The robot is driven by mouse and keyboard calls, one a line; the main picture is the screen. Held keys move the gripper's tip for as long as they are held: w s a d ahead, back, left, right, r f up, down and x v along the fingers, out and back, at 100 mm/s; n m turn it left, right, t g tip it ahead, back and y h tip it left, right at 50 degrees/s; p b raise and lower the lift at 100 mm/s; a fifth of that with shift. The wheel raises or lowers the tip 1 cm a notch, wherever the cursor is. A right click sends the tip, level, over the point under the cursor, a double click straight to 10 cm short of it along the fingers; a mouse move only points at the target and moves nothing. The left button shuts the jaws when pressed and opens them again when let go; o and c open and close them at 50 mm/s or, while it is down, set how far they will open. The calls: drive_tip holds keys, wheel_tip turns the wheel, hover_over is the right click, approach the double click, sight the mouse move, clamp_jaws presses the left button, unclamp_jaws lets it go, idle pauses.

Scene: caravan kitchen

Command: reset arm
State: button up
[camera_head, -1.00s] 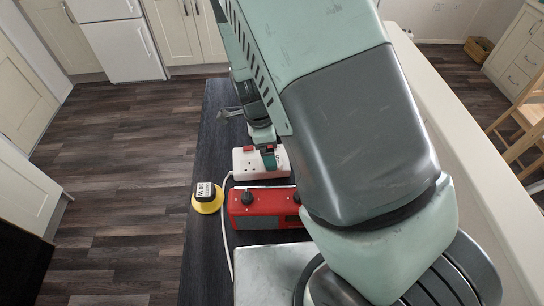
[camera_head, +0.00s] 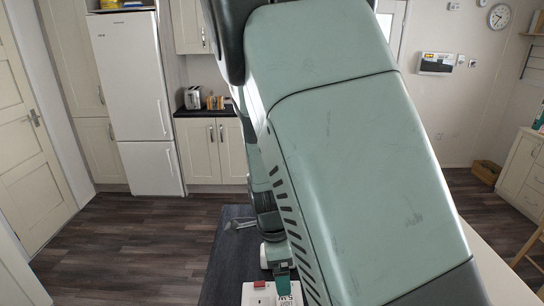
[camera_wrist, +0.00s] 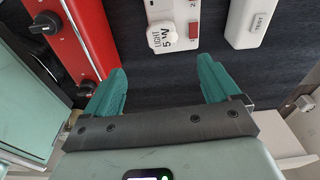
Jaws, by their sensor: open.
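My arm (camera_head: 350,150) fills the middle of the head view and hides much of the counter behind it. In the wrist view my gripper (camera_wrist: 161,82) is open, with its two teal fingers wide apart and nothing between them. Beyond the fingertips lies a white socket strip (camera_wrist: 178,12) with a red switch and a white bulb-like piece (camera_wrist: 163,37) marked "LIGHT 5W". In the head view a teal finger shows beside the strip (camera_head: 254,297), at the bottom edge; the other finger cannot be made out.
In the wrist view a red box (camera_wrist: 88,30) with black knobs is at left, and a white block (camera_wrist: 250,22) marked "TEST" is at right. The dark counter (camera_head: 226,262) runs below the arm. A fridge (camera_head: 130,75) and a toaster (camera_head: 193,97) stand at the back. Open floor (camera_head: 130,240) lies left.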

wheel_tip(320, 180, up, 11)
drive_tip(key=s+d+n+t+y, duration=0.1)
drive_tip(key=s+d+n+y, duration=0.1)
drive_tip(key=n, duration=0.3)
drive_tip(key=s+d+r+n+t, duration=0.2)
drive_tip(key=s+d+r+n, duration=0.1)
drive_tip(key=s+r+n, duration=0.3)
drive_tip(key=s+d+r+n+t, duration=0.2)
drive_tip(key=s+r+n, duration=0.4)
drive_tip(key=s+r, duration=0.3)
drive_tip(key=shift+d+r+n+h, duration=0.3)
drive_tip(key=shift+d+r, duration=0.4)
drive_tip(key=shift+d, duration=0.2)
